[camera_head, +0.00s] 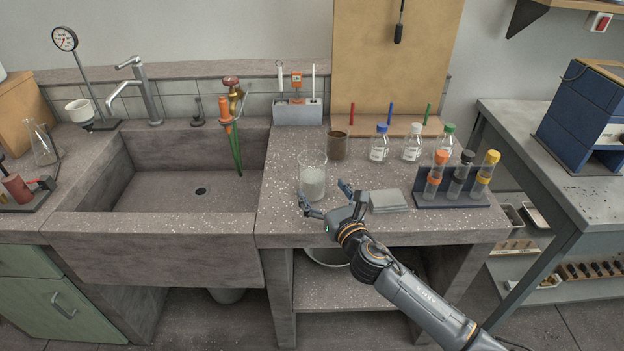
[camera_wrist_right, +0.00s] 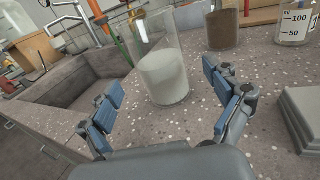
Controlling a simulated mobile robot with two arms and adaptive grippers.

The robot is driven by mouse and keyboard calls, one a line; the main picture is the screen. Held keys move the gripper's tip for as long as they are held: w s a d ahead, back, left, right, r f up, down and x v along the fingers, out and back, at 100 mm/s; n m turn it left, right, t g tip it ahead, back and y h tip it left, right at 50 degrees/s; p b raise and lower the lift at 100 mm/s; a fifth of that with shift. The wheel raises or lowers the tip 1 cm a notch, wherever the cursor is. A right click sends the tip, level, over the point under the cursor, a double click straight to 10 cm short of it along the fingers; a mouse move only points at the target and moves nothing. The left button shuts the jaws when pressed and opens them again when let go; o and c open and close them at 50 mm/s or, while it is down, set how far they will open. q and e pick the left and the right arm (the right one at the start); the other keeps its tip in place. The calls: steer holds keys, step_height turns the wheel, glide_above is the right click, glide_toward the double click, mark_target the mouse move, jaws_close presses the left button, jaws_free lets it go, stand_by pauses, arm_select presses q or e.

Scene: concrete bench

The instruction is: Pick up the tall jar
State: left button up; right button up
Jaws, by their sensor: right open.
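The tall jar (camera_head: 313,177) is clear glass, partly filled with white material. It stands upright on the bench near the front edge, right of the sink. It also shows in the right wrist view (camera_wrist_right: 163,72), beyond and between the fingers. My right gripper (camera_head: 322,194) is open, with its blue-padded fingers apart in front of the jar. In the right wrist view the gripper (camera_wrist_right: 165,105) is empty, and its fingers have not closed around the glass. I cannot tell whether a finger touches it. My left gripper is not in view.
A brown-filled jar (camera_head: 337,145) stands close behind the tall jar. A stack of grey plates (camera_head: 388,201) lies right of my gripper. Capped bottles (camera_head: 379,146) and a tube rack (camera_head: 452,198) are further right. The sink (camera_head: 190,181) is left.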

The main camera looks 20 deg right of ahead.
steer(key=shift+w, duration=0.45)
steer(key=w, duration=0.4)
steer(key=shift+w+a+f, duration=0.1)
steer(key=shift+w+a, duration=0.3)
steer(key=shift+c, duration=0.4)
steer(key=c, duration=1.4)
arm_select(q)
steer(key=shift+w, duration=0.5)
arm_select(e)
steer(key=shift+c, duration=0.4)
